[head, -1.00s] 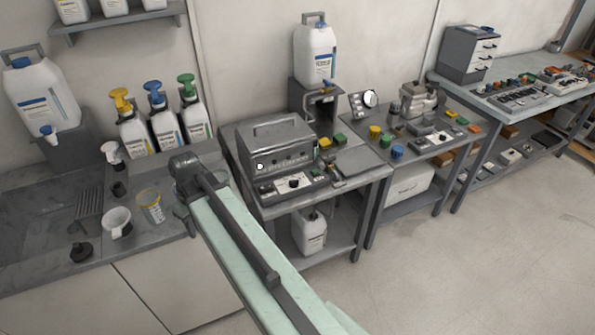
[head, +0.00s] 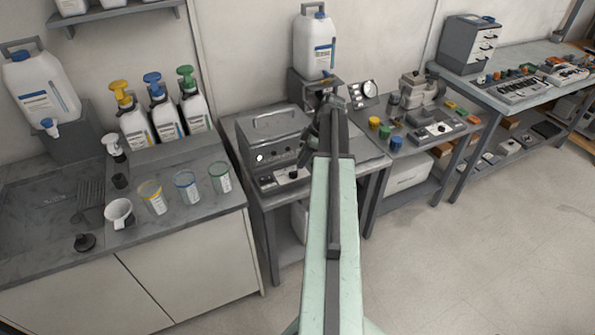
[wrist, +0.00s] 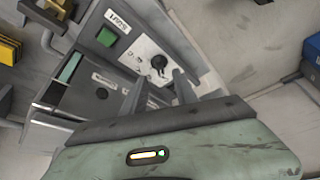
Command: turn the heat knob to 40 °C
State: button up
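A black knob (wrist: 158,62) sits on a pale plate in the wrist view, beside a green button (wrist: 106,36).
A grey box unit with a handle (head: 272,130) and a small panel knob (head: 293,174) stand left of my arm. A white jug (head: 315,45) stands behind. Yellow, blue and green cups (head: 220,178) line the left counter. The floor at right is clear.

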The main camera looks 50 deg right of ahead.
aim_at(294, 172)
jog(key=b+x, duration=0.5)
jog(key=x, duration=0.1)
jog(key=shift+f, duration=0.25)
jog(key=shift+r, duration=0.1)
